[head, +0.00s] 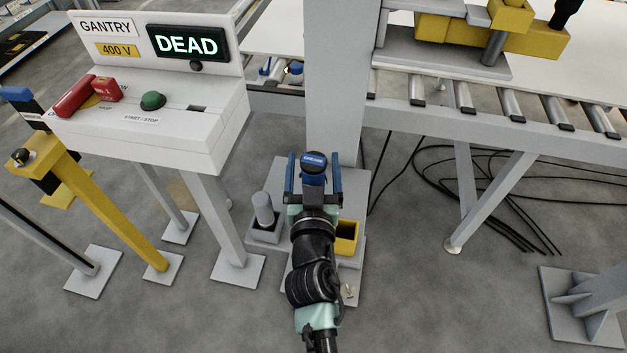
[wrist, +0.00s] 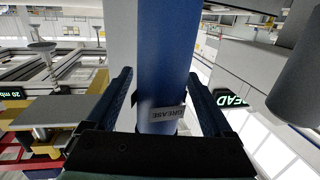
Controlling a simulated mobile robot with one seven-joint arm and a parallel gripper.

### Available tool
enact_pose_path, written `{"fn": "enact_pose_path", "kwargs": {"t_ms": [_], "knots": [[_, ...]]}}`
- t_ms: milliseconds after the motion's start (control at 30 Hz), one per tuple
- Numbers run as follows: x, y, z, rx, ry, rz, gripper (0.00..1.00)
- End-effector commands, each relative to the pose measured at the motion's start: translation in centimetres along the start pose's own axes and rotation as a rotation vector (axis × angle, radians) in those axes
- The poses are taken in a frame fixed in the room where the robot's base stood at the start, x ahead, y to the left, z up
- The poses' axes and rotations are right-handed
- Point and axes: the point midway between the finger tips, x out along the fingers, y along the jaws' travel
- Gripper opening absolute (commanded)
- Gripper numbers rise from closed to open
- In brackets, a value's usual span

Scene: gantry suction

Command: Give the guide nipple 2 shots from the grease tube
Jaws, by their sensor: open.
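The blue grease tube (head: 315,157), labelled GREASE, stands in front of the grey column. In the wrist view the tube (wrist: 166,60) looms upright between the fingers with its label near the palm. My gripper (head: 313,168) is open, with one blue finger on each side of the tube. In the wrist view my gripper (wrist: 163,85) shows a gap to the left finger; the right finger is close to the tube, and contact there cannot be told. My gripper hides the tube's lower part. I cannot make out the guide nipple.
A grey column (head: 335,80) rises behind the tube. A grey cylinder (head: 263,208) in a holder stands left, and a yellow bin (head: 347,238) right. The control console (head: 150,115) reads DEAD. A roller conveyor (head: 480,98) is at right, with black cables (head: 500,200) on the floor.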

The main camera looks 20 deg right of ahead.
Motion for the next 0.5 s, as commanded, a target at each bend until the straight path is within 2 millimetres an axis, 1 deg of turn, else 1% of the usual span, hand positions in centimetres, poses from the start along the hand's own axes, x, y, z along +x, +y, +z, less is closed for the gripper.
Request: {"fn": "enact_pose_path", "kwargs": {"t_ms": [233,267,300,367,500], "knots": [[0.23,0.06,0.05,0.000,0.000,0.001,0.86],[0.23,0.06,0.05,0.000,0.000,0.001,0.84],[0.22,0.05,0.05,0.000,0.000,0.001,0.77],[0.22,0.05,0.05,0.000,0.000,0.001,0.66],[0.21,0.05,0.04,0.000,0.000,0.001,0.41]]}}
